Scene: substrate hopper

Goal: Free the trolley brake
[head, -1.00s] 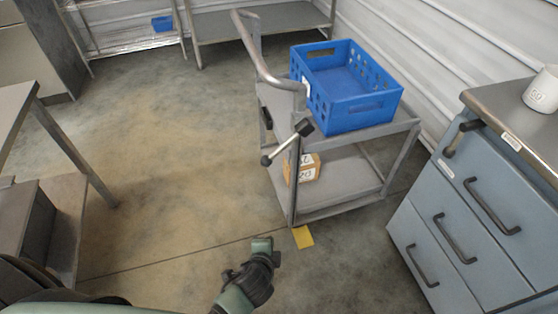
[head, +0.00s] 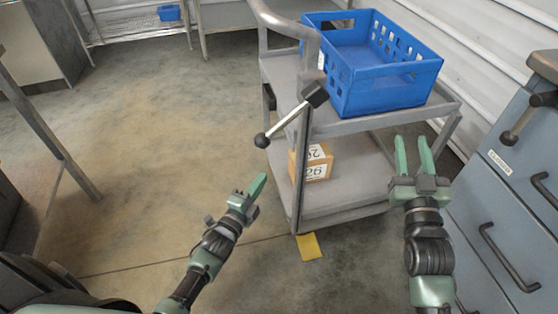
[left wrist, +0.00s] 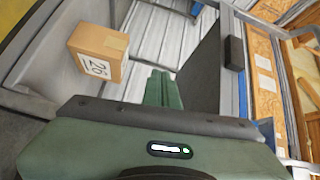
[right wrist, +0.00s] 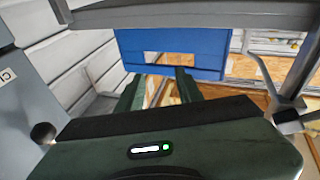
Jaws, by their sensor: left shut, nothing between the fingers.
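The grey two-shelf trolley (head: 345,201) stands in the middle of the head view. Its brake lever (head: 284,127), a light rod with a black ball end (head: 262,140), slants down to the left from a dark block (head: 314,93) on the corner post. My left gripper (head: 257,186) is shut and empty, below the ball end and apart from it. My right gripper (head: 413,155) is open and empty, in front of the trolley's right side. In the right wrist view its fingers (right wrist: 158,85) stand apart.
A blue crate (head: 385,95) sits on the trolley's top shelf and a cardboard box (head: 318,170) on the lower one. A yellow floor marker (head: 309,246) lies by the front post. Blue-grey drawers (head: 500,215) stand close on the right. The floor to the left is clear.

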